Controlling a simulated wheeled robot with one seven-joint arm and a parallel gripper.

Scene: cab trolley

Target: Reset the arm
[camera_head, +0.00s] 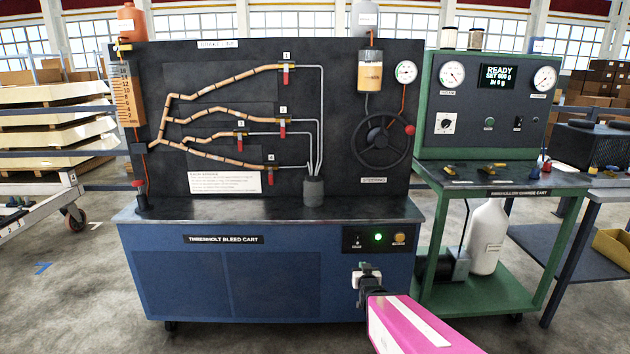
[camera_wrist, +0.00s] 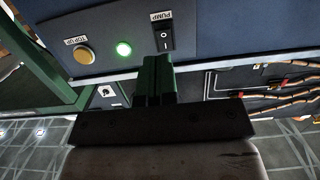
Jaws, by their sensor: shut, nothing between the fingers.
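My gripper (camera_head: 364,270) is in front of the blue bleed cart (camera_head: 190,275), below its control panel at the right end. My pink arm reaches up to it from the lower right. In the wrist view the two dark green fingers of my gripper (camera_wrist: 154,78) are together, with nothing between them. That view shows the panel turned over, with the pump switch (camera_wrist: 164,36), a lit green light (camera_wrist: 124,48) and the yellow top-up button (camera_wrist: 83,55) beyond the fingertips. I cannot tell how far the fingertips are from the panel.
The black board (camera_head: 240,60) on the cart carries orange hoses, red-handled valves and a black handwheel (camera_head: 380,140). A green charge cart (camera_head: 500,172) with a display reading READY stands close on the right. A white bottle (camera_head: 487,240) sits on its lower shelf. The floor at front left is clear.

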